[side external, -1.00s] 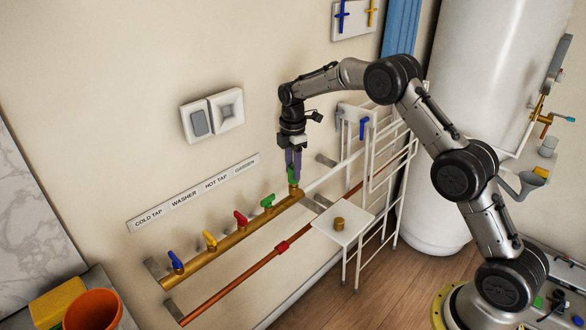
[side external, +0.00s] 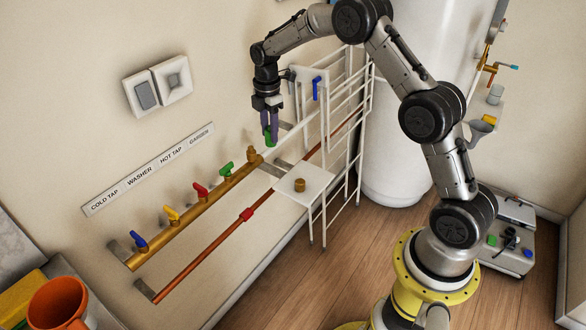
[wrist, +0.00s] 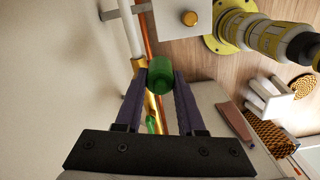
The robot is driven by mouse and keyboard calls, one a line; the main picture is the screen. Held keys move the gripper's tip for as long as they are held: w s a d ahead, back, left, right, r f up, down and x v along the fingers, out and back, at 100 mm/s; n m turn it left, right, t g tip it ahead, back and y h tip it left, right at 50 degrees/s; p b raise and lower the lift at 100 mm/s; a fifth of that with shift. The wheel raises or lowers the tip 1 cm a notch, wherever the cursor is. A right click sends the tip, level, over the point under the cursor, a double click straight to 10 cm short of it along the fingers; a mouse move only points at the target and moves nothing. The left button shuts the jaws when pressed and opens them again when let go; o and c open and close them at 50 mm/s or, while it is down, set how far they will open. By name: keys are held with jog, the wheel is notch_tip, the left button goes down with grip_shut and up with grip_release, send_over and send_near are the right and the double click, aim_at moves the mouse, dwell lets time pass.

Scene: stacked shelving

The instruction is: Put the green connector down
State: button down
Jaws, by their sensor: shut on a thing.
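My gripper (side external: 269,135) is shut on the green connector (side external: 268,142), which shows small between the purple fingertips in the side external view. In the wrist view the green connector (wrist: 163,76) is a short green cylinder between the two purple fingers (wrist: 160,84). It is held in the air, near the end of the brass manifold (side external: 256,160) and clear of the small white shelf. Its lower end is hard to make out in the side view.
A white shelf plate (side external: 310,180) bears a brass fitting (side external: 299,185) and sits on the front of a white rack (side external: 352,120). The manifold has blue, yellow, red and green taps (side external: 226,170). A red-orange pipe (side external: 205,257) runs below it. An orange cup (side external: 60,302) stands lower left.

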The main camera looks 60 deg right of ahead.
jog(key=s+d+f, duration=0.2)
jog(key=s+d, duration=0.1)
jog(key=s, duration=0.7)
jog(key=s+d+f, duration=0.2)
jog(key=s+d, duration=0.1)
jog(key=s, duration=0.7)
jog(key=w+d+f, duration=0.2)
jog(key=w+f, duration=0.1)
jog(key=w, duration=0.1)
jog(key=w+d+f, duration=0.2)
jog(key=w+f, duration=0.1)
jog(key=w, duration=0.1)
jog(key=w+d+f, duration=0.2)
jog(key=w+f, duration=0.1)
jog(key=w, duration=0.1)
jog(key=shift+f, duration=0.15)
jog(key=shift+w+d+f, duration=0.1)
jog(key=shift+w+f, duration=0.05)
jog(key=shift+f, duration=0.8)
jog(key=shift+w+f, duration=0.1)
jog(key=shift+f, duration=0.8)
jog(key=shift+f, duration=0.15)
jog(key=c, duration=0.5)
grip_release()
